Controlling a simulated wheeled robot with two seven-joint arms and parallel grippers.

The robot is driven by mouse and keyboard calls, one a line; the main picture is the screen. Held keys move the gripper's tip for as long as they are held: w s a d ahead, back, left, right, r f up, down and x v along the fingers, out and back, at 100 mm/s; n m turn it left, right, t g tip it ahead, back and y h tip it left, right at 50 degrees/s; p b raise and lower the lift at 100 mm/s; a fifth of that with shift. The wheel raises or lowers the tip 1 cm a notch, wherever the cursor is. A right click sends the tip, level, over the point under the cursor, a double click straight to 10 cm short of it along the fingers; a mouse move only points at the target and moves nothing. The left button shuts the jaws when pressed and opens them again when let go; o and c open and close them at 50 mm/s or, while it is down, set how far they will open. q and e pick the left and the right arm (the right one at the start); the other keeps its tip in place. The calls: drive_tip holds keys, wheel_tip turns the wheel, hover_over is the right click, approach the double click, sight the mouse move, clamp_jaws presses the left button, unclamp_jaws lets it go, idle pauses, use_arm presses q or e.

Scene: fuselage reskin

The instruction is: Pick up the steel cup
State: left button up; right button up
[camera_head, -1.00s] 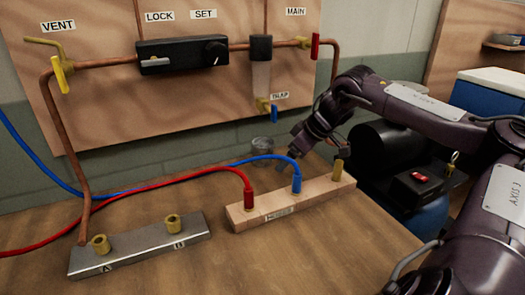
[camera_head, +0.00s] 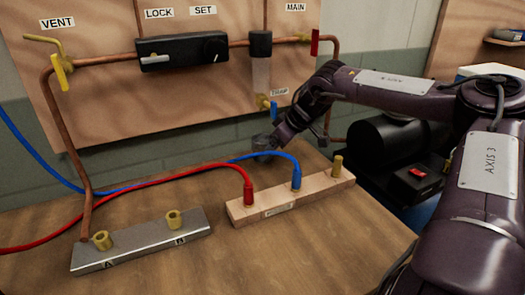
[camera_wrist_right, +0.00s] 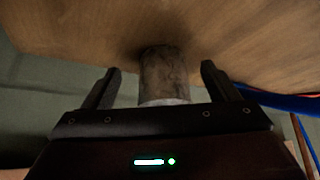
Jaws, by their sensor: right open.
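The steel cup (camera_head: 262,142) stands at the back of the wooden table, near the wall below the pipe board. It is a small grey cup, partly covered by my right gripper (camera_head: 277,143) in the head view. In the right wrist view the cup (camera_wrist_right: 163,75) lies between the two fingers of my right gripper (camera_wrist_right: 160,82). The fingers are open, with a visible gap on each side of the cup. My left gripper is not in view.
A wooden block (camera_head: 270,208) holds the ends of a red hose (camera_head: 170,178) and a blue hose (camera_head: 262,154), plus a brass post. A metal block (camera_head: 140,243) marked A and B sits front left. A black cylinder (camera_head: 385,145) is at right.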

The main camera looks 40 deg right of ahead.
sight(260, 145)
drive_tip(key=w, duration=0.2)
drive_tip(key=w+a, duration=0.1)
drive_tip(key=w, duration=0.1)
drive_tip(key=shift+a+f, duration=0.15)
drive_tip(key=shift+a, duration=0.05)
drive_tip(key=shift+w+a+f, duration=0.1)
drive_tip(key=shift+w+f, duration=0.3)
drive_tip(key=c, duration=1.1)
drive_tip(key=shift+r, duration=0.1)
drive_tip(key=shift+c, duration=0.2)
